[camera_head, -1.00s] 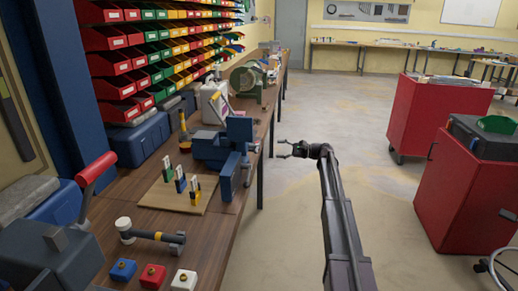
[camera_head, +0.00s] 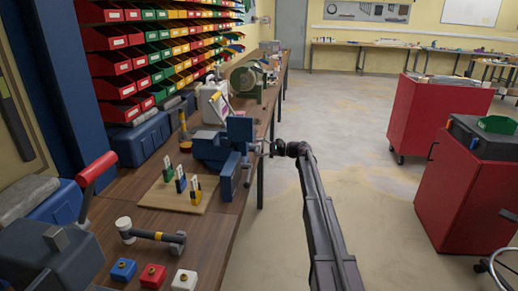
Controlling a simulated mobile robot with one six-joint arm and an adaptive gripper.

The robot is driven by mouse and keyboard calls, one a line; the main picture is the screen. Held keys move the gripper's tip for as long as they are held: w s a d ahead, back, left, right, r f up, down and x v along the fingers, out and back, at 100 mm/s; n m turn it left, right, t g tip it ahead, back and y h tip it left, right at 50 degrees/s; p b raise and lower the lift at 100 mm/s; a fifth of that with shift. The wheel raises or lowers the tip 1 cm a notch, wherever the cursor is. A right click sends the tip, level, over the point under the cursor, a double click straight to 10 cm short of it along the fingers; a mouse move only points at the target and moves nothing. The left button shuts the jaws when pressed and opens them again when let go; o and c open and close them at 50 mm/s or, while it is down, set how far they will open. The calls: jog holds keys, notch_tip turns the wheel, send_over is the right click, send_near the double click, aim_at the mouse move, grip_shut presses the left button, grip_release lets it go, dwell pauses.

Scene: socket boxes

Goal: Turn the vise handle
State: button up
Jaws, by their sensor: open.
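The blue vise (camera_head: 209,148) is mounted at the right edge of the wooden workbench (camera_head: 222,211), with its front jaw facing the aisle. Its small grey handle (camera_head: 247,160) is at the vise's right side and is hard to make out, partly hidden by my gripper. My gripper (camera_head: 262,147) is open and right beside the vise's front, at the handle. I cannot tell whether the fingers touch the handle or surround it.
A wooden board with small coloured tools (camera_head: 181,191) lies in front of the vise. A mallet (camera_head: 150,234) and several coloured socket boxes (camera_head: 153,276) are nearer. A green machine (camera_head: 247,83) stands farther back. Red cabinets (camera_head: 464,205) are at the right; the aisle floor between is clear.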

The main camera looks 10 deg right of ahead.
grip_shut()
jog(key=shift+n, duration=0.6)
dwell(0.6)
